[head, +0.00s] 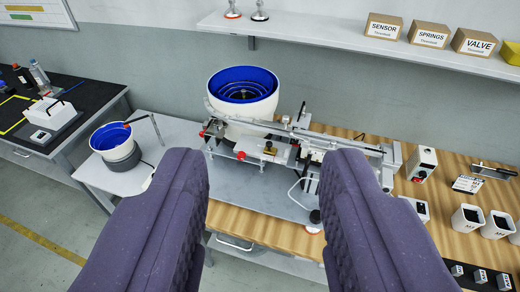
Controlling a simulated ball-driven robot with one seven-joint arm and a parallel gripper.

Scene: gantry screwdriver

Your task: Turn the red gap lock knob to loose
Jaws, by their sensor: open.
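My gripper (264,165) fills the lower half of the head view as two wide purple fingers. They stand well apart with nothing held between them. Beyond and between the fingertips is a white feeder machine with a blue-lined bowl (243,88) and a long grey rail (320,137). Small red knobs show on its near side: one at the left end (202,133), one below the bowl (241,156), and one further right (268,147). I cannot tell which is the gap lock knob or how it is set. The right finger hides part of the machine's right side.
A wooden bench (440,225) carries a control box (422,164) and several dark-topped bins (467,217) at right. A smaller blue bowl (110,138) stands on a side table at left. A shelf (330,42) with labelled boxes (383,26) runs above the back.

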